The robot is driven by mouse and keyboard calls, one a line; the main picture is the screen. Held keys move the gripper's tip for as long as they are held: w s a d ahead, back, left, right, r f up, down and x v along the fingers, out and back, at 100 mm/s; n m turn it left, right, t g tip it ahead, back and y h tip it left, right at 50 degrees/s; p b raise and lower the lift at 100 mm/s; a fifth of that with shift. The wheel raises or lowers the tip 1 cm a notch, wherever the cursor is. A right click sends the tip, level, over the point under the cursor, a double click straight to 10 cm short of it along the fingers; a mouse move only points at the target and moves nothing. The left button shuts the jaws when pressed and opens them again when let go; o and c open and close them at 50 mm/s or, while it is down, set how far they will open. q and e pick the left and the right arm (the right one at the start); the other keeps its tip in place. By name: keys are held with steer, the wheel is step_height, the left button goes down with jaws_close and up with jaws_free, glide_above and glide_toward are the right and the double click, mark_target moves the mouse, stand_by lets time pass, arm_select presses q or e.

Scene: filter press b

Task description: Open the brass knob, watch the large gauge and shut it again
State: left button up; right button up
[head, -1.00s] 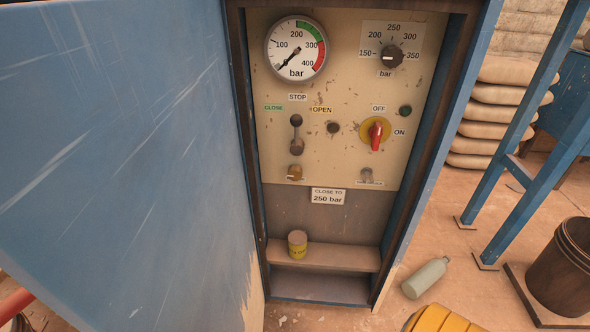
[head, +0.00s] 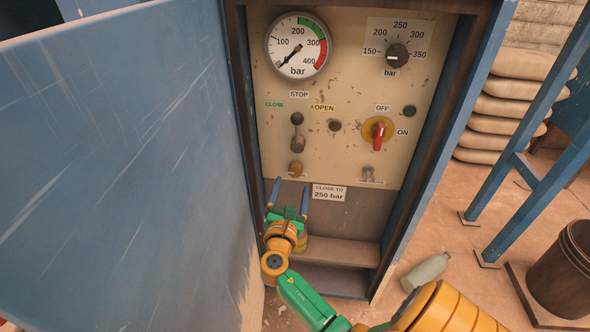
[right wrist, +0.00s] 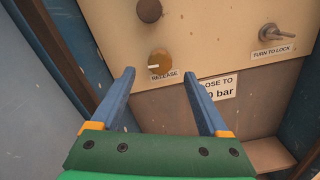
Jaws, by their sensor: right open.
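The brass knob (head: 296,169) sits low on the left of the cream panel, with a pale mark across its face. In the right wrist view the knob (right wrist: 161,63) shows above a RELEASE label. My right gripper (head: 291,186) is open and empty just below and in front of it. In the wrist view its two blue fingers (right wrist: 159,77) point at the knob, one to each side of the label, apart from the knob. The large gauge (head: 297,47) is at the panel's upper left, its needle pointing down-left near the scale's low end. My left gripper is out of view.
A black lever (head: 297,133) stands above the knob. A red switch (head: 379,135) and a pressure dial (head: 397,55) are to the right. A sign (head: 329,192) reads CLOSE TO 250 bar. The open blue door (head: 130,150) borders the left side; a shelf (head: 335,252) lies below.

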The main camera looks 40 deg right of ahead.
mark_target(295, 172)
steer(key=b+x, duration=0.1)
steer(key=x, duration=0.5)
steer(key=shift+d+f, duration=0.1)
steer(key=shift+f, duration=0.05)
steer(key=shift+w+d, duration=0.25)
jaws_close()
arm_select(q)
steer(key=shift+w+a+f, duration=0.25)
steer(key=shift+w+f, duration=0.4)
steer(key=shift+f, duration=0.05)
